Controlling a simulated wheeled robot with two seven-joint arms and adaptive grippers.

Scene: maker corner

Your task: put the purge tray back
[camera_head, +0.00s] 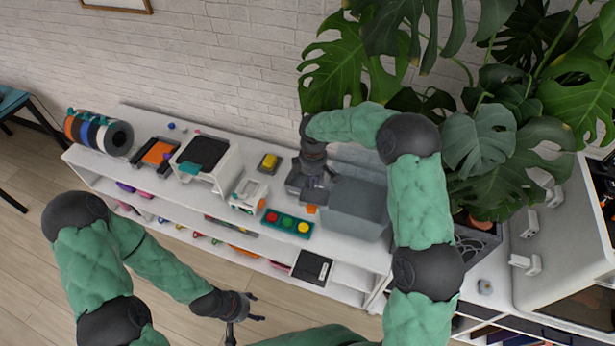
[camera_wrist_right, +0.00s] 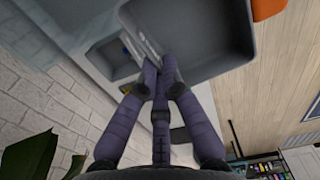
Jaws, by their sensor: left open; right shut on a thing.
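I take the large open grey box-shaped container (camera_head: 355,205) at the right of the shelf top to be the purge tray. Its empty inside fills the top of the right wrist view (camera_wrist_right: 205,30). My right gripper (camera_head: 315,184) points down at its back left corner. In the right wrist view its fingers (camera_wrist_right: 162,70) are closed at the tray's wall; they hide the contact. Whether the tray touches the shelf is unclear. My left gripper (camera_head: 245,308) is open and empty, low in front of the shelf.
A smaller grey tray (camera_head: 293,182) is beside my right gripper. An orange piece (camera_head: 311,209) and a panel with coloured buttons (camera_head: 287,223) are near the front. A white machine (camera_head: 248,195), a yellow button box (camera_head: 268,163) and spools (camera_head: 98,132) stand left. Plant leaves overhang the right.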

